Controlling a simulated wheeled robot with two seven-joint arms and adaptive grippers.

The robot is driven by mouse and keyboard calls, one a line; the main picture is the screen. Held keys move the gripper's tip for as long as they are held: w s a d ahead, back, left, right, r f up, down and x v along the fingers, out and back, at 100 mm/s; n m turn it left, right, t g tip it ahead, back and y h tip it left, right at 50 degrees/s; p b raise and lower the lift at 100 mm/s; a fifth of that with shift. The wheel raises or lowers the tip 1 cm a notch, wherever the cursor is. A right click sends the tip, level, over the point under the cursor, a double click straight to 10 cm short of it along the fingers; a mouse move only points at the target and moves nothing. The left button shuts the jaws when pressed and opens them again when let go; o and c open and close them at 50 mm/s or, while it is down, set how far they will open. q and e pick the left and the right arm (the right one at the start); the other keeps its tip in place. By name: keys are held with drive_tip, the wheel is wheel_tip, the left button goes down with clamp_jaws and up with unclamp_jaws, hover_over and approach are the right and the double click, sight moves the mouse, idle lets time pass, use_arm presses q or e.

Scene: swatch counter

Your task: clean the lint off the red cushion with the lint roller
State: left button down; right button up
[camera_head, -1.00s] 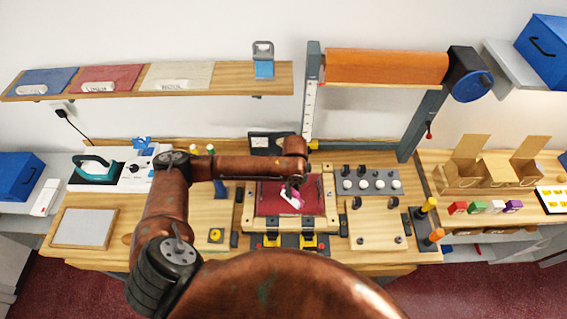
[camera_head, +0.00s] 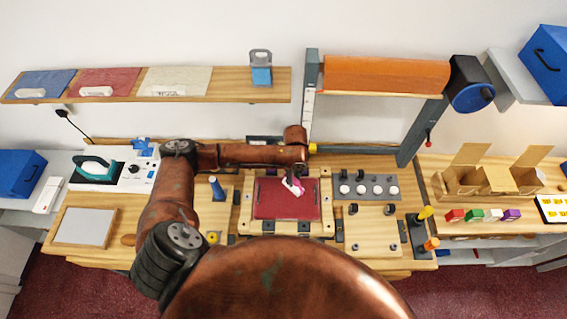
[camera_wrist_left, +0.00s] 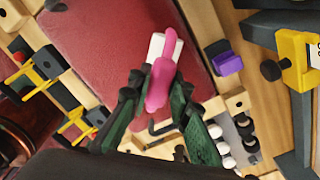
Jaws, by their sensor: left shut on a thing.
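The red cushion (camera_head: 272,207) lies in a light wooden frame (camera_head: 246,214) at the middle of the counter. It also fills much of the left wrist view (camera_wrist_left: 105,50). The lint roller has a pink handle (camera_wrist_left: 161,82) and a white roller head (camera_wrist_left: 156,46). My left gripper (camera_wrist_left: 158,95) is shut on the pink handle. The roller head is over the cushion, near its back edge in the head view; I cannot tell whether it touches. Lint is too small to make out. My right gripper is not in view.
A block with black and white knobs (camera_head: 365,187) stands right of the frame. A grey upright (camera_head: 309,100) and an orange roll (camera_head: 385,73) stand behind. A teal iron (camera_head: 95,167) and a pale panel (camera_head: 84,226) are at left. Open cardboard boxes (camera_head: 485,180) are at right.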

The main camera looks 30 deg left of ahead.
use_arm(q)
wheel_tip(320, 180, up, 4)
drive_tip(key=p, duration=0.3)
drive_tip(key=shift+a+r+p, duration=0.1)
drive_tip(key=shift+r+p, duration=0.25)
drive_tip(key=shift+p, duration=0.2)
drive_tip(key=shift+w+r+p, duration=0.15)
drive_tip(key=shift+r+p, duration=0.45)
drive_tip(key=shift+p, duration=0.15)
drive_tip(key=shift+r, duration=1.15)
drive_tip(key=shift+f, duration=0.1)
